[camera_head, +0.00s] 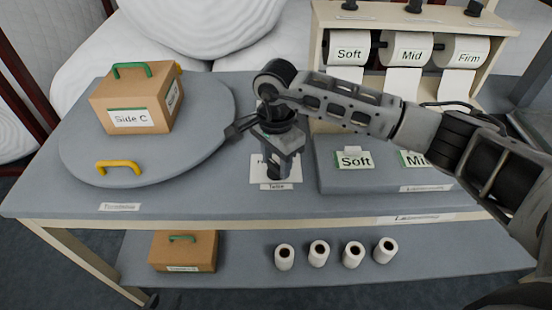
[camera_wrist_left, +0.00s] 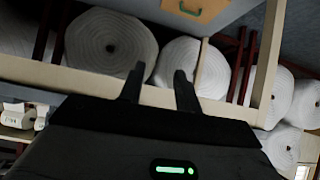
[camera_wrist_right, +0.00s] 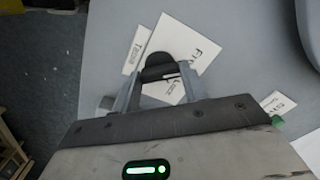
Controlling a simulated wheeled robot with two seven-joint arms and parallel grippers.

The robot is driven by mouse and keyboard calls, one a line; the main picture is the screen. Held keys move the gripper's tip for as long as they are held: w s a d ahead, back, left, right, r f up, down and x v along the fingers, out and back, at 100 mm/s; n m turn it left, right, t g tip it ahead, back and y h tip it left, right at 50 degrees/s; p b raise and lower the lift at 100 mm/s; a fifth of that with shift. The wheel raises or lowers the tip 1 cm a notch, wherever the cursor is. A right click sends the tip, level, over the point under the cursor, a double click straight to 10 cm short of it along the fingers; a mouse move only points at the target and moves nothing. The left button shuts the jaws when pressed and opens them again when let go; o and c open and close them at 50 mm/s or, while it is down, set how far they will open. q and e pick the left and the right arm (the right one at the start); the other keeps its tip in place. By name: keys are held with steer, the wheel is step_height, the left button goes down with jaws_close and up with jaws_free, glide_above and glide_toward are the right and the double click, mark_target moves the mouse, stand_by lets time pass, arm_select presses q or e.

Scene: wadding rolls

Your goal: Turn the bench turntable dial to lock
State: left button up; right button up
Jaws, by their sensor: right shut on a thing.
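The dial is a dark rounded knob (camera_wrist_right: 158,68) with a light mark, standing on a white printed card (camera_wrist_right: 182,48) in the right wrist view. My right gripper (camera_wrist_right: 160,78) has a finger on each side of it and is shut on it. In the head view my right gripper (camera_head: 281,172) points down over the card (camera_head: 256,172) and hides the dial. The round grey turntable (camera_head: 85,160) lies left of it, carrying a box marked Side C (camera_head: 132,95). My left gripper (camera_wrist_left: 158,76) is open and empty in its wrist view, outside the head view.
A yellow handle (camera_head: 118,165) sits on the turntable. A grey block with Soft and Mid cards (camera_head: 355,160) and a roll rack (camera_head: 408,8) stand at right. The lower shelf holds a box (camera_head: 183,252) and several small white rolls (camera_head: 319,253). Front bench surface is clear.

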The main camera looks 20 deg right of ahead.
arm_select(q)
steer(key=shift+s+f, duration=0.1)
steer(key=shift+f, duration=0.1)
arm_select(e)
steer(key=shift+m+b, duration=0.3)
steer(key=shift+m, duration=0.1)
steer(key=shift+f+m+b, duration=0.1)
steer(key=shift+m+b, duration=0.55)
steer(key=shift+m, duration=0.35)
steer(key=shift+m+b, duration=0.5)
steer(key=shift+m, duration=0.3)
steer(key=m+b, duration=0.2)
steer(key=m, duration=0.2)
steer(key=shift+m, duration=0.3)
steer(key=m+b, duration=0.1)
steer(key=m, duration=0.3)
steer(key=shift+b, duration=0.3)
steer(key=shift+m, duration=1)
arm_select(q)
steer(key=shift+w+d+f+t+h+b, duration=0.2)
steer(key=shift+d+f, duration=0.1)
steer(key=shift+f, duration=0.25)
steer(key=shift+w+d+f+t+h+b, duration=0.1)
steer(key=shift+w+d+f+h+b, duration=0.15)
steer(key=shift+f, duration=0.3)
arm_select(e)
steer(key=shift+m, duration=0.4)
steer(key=shift+r, duration=0.2)
